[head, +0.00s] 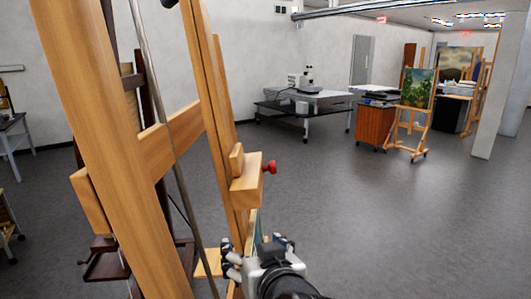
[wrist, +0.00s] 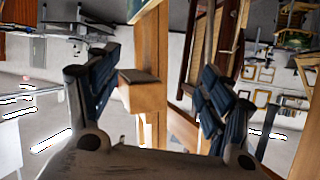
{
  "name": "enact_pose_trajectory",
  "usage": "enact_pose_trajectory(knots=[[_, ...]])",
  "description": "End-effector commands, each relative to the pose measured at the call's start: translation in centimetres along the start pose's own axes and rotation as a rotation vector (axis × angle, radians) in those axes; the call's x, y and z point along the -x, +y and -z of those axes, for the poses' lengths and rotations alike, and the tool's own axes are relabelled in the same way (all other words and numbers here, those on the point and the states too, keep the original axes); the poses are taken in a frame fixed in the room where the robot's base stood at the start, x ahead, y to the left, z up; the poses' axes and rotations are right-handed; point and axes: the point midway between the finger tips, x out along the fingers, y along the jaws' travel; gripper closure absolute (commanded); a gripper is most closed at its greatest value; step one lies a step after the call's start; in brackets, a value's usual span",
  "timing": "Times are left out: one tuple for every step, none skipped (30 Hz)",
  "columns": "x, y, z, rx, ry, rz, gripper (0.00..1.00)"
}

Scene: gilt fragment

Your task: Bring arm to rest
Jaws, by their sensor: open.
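My gripper (head: 256,244) is at the bottom middle of the head view, beside the lower part of a large wooden easel (head: 88,130). In the wrist view my gripper (wrist: 162,64) shows two dark ribbed fingers spread wide apart. No object is clamped between them. Easel wood (wrist: 150,40) and a small wooden block (wrist: 138,88) show in the gap, beyond the fingers. A thin pale green edge (head: 258,229) stands by the gripper in the head view; I cannot tell what it is. My arm's end is partly cut off by the frame.
The easel's wooden clamp (head: 247,182) with a red knob (head: 269,167) is just above my gripper. Open grey floor (head: 400,225) lies to the right. A microscope table (head: 305,105), an orange-brown cabinet (head: 375,125) and an easel with a painting (head: 418,92) stand farther back.

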Motion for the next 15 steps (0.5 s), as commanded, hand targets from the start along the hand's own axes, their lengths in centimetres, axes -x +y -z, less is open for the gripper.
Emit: enact_pose_trajectory(knots=[[1.1, 1.2, -1.7, -0.011, -0.057, 0.008, 0.26], [1.8, 1.7, -2.8, -0.015, -0.1, 0.013, 0.26], [2.9, 2.4, -4.3, -0.021, -0.161, 0.014, 0.26], [3.8, 3.0, -5.5, -0.025, -0.208, 0.01, 0.26], [4.8, 3.7, -6.8, -0.03, -0.254, 0.002, 0.26], [6.1, 4.7, -8.5, -0.038, -0.318, -0.014, 0.26], [7.2, 5.4, -9.8, -0.044, -0.365, -0.03, 0.26], [8.3, 6.1, -11.0, -0.051, -0.411, -0.048, 0.26], [9.8, 7.1, -12.7, -0.061, -0.471, -0.076, 0.26], [11.0, 7.7, -13.8, -0.07, -0.512, -0.099, 0.26], [12.0, 8.3, -14.8, -0.079, -0.552, -0.122, 0.26], [13.4, 9.1, -16.1, -0.09, -0.599, -0.152, 0.26], [14.3, 9.6, -16.9, -0.099, -0.63, -0.173, 0.26], [15.2, 10.0, -17.6, -0.107, -0.657, -0.192, 0.26], [16.1, 10.4, -18.3, -0.117, -0.688, -0.214, 0.26]])
